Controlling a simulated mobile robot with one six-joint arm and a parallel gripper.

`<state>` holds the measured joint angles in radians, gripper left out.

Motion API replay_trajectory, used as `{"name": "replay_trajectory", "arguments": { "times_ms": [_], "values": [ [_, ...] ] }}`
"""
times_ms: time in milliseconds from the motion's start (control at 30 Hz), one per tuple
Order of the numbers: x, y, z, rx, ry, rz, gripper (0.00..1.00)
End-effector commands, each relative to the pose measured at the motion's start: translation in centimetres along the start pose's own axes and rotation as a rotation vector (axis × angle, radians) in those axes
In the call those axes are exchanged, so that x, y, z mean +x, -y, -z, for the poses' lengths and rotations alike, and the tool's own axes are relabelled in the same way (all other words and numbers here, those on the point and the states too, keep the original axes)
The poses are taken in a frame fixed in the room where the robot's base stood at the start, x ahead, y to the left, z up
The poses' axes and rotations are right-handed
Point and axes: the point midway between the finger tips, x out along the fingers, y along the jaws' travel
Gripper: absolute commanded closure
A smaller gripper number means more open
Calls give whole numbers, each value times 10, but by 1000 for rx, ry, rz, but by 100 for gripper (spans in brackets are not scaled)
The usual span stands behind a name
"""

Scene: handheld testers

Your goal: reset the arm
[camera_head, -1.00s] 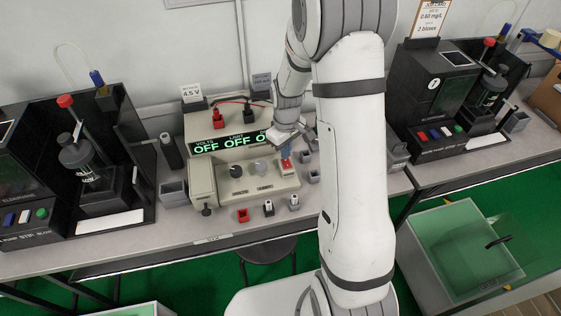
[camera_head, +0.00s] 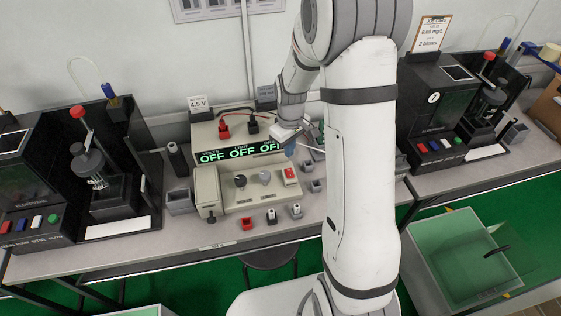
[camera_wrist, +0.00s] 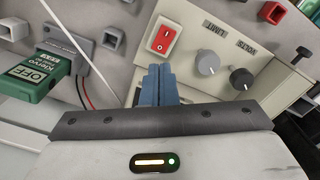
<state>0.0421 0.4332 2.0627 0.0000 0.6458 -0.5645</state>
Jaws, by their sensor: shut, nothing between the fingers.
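My arm reaches down over the bench in the head view. My gripper (camera_head: 290,147) is just above and behind the red rocker switch (camera_head: 290,173) on the power supply's front box (camera_head: 245,208). In the wrist view my gripper's blue fingers (camera_wrist: 161,80) are shut together with nothing between them. The red switch (camera_wrist: 163,38) shows just beyond the fingertips, apart from them. Two knobs sit beside it, one grey (camera_wrist: 207,62) and one dark (camera_wrist: 242,78). The display (camera_head: 240,151) reads OFF in green several times.
A green handheld meter (camera_wrist: 45,75) reading OFF lies near my fingers, with wires beside it. Black tester stations stand left (camera_head: 110,185) and right (camera_head: 450,110). Small sockets (camera_head: 271,216) line the bench front. A green-lidded bin (camera_head: 465,255) stands on the floor.

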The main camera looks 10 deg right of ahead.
Motion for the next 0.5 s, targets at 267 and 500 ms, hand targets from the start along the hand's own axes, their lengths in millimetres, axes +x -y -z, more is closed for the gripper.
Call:
{"name": "replay_trajectory", "arguments": {
  "times_ms": [267,500],
  "values": [
    [-5,1,-1,6,-4,-3,100],
    [-65,20,-26,103,-55,-31,100]
  ]
}}
